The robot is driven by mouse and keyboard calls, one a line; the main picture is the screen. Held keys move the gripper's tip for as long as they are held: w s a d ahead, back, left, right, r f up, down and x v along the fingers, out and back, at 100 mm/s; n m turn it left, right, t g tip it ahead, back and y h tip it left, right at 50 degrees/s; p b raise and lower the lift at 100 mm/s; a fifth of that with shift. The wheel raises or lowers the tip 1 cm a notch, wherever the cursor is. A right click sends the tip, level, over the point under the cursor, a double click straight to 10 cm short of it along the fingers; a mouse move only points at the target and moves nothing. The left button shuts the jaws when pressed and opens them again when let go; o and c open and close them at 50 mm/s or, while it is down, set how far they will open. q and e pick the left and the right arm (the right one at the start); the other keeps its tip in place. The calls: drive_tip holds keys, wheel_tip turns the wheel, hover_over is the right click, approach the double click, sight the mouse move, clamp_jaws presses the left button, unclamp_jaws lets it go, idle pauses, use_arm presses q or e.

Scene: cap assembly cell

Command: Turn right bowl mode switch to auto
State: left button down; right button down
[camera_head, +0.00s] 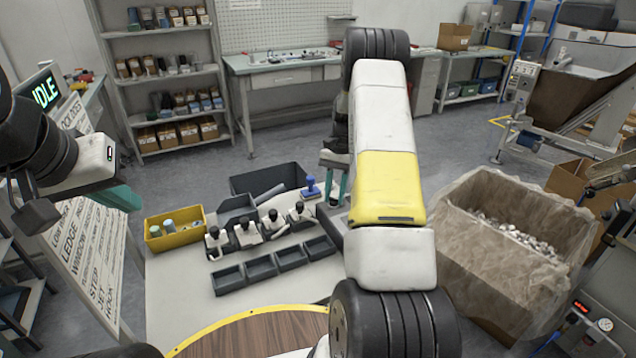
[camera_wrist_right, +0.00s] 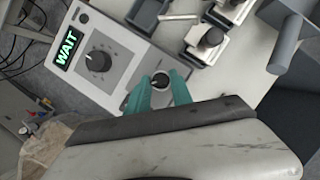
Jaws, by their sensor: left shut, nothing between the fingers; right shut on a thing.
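In the head view my right gripper (camera_head: 336,183) is partly hidden behind my arm, which also covers most of the box. My left gripper (camera_head: 122,198) is shut and empty at the left, away from the box.
Black-knobbed fixtures (camera_head: 247,232), dark bins (camera_head: 291,257) and a yellow bin (camera_head: 174,228) with small parts stand on the table left of my right arm. A bag-lined carton (camera_head: 490,270) of metal parts is at the right. An IDLE display (camera_head: 46,92) is at far left.

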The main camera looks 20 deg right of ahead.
idle(0.5)
drive_tip(key=c, duration=1.1)
unclamp_jaws()
drive_tip(key=v, duration=0.7)
drive_tip(key=shift+w+r, duration=0.15)
drive_tip(key=shift+r, duration=0.2)
